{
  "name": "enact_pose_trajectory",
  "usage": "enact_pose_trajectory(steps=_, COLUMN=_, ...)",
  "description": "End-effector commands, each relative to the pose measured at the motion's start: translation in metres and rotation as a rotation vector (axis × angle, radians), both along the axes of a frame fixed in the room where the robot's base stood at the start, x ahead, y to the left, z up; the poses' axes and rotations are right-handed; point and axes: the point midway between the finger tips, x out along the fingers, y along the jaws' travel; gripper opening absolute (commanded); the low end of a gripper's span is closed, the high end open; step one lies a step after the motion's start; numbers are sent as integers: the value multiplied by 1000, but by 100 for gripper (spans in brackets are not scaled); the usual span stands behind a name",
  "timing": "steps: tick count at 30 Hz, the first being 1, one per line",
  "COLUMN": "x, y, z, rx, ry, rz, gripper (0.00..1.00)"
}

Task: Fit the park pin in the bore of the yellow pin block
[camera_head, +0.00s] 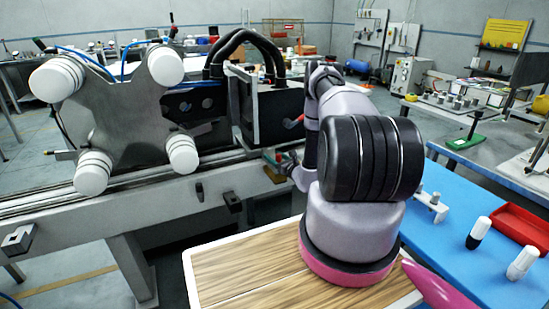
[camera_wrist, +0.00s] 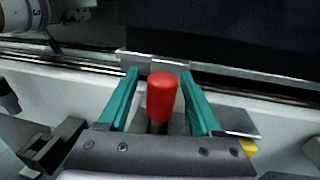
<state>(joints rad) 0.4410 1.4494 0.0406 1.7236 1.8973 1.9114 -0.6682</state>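In the wrist view the park pin (camera_wrist: 162,98) shows as a red knob on a grey shaft. It stands between the two teal fingers of my gripper (camera_wrist: 160,86), with a narrow gap visible on each side, so the gripper looks open around it. The lower shaft is hidden behind my gripper's body. A yellow corner (camera_wrist: 248,147), likely the yellow pin block, peeks out at lower right; its bore is hidden. In the head view my gripper (camera_head: 279,159) is small beside the rail, with a yellow patch (camera_head: 274,176) just below it.
A long grey machine rail (camera_head: 225,176) runs behind my gripper. A dark box with an upright plate (camera_head: 243,105) stands above it. A four-armed plate with white rollers (camera_head: 125,115) is at left. A blue table (camera_head: 460,265) with a red tray (camera_head: 522,228) is at right.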

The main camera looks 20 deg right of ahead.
Motion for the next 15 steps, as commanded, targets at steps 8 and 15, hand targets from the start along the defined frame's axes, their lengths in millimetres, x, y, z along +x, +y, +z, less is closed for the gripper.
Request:
enact_pose_trajectory(steps=8, x=-18, y=-4, z=-1, rx=0, ry=3, rz=-1, gripper=66)
enact_pose_trajectory(steps=15, x=-66, y=-14, z=-1, rx=3, ry=3, rz=-4, gripper=66)
